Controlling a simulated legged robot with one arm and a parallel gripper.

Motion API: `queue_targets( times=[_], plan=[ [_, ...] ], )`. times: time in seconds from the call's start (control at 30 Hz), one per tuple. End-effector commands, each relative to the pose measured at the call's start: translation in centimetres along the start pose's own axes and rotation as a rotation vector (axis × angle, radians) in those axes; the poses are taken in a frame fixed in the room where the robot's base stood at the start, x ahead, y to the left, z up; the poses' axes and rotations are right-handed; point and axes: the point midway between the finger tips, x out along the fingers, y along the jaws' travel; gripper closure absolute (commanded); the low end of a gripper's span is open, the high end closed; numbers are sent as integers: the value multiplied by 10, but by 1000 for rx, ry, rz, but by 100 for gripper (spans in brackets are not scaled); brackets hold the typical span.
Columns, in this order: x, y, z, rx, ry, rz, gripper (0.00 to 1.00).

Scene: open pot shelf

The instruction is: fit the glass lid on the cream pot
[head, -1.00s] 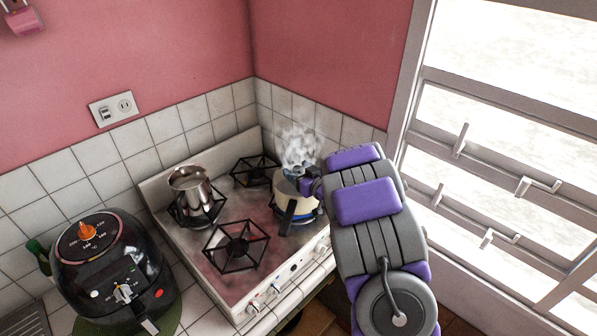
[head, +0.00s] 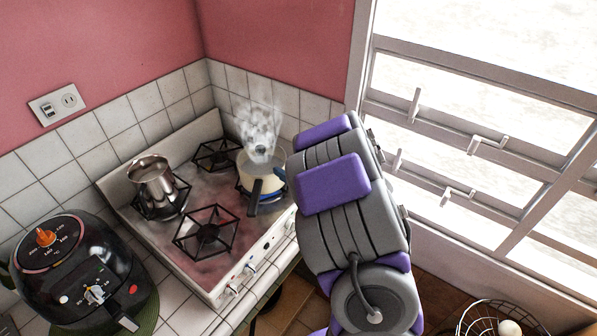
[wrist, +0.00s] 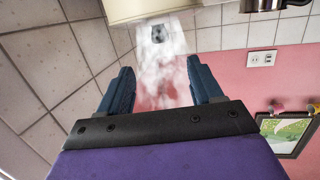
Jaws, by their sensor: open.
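My gripper (wrist: 163,78) is open and empty, apart from the knob. The arm hides it in the head view.
A steel pot (head: 152,180) stands on the left burner of the stove (head: 185,240). The front burner (head: 207,232) is empty. A black air fryer (head: 75,270) is at the left. The window frame (head: 480,140) is close on the right, and a wire basket (head: 490,318) is below.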

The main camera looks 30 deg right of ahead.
Motion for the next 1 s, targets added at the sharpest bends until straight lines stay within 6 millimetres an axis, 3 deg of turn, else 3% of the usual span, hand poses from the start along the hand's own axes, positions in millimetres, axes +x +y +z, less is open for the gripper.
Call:
queue_targets(
  times=[0.03, 1.0],
  plan=[
    [-7, 1, 0, 2, -2, 4, 35],
    [-32, 0, 1, 2, -2, 2, 35]
  ],
)
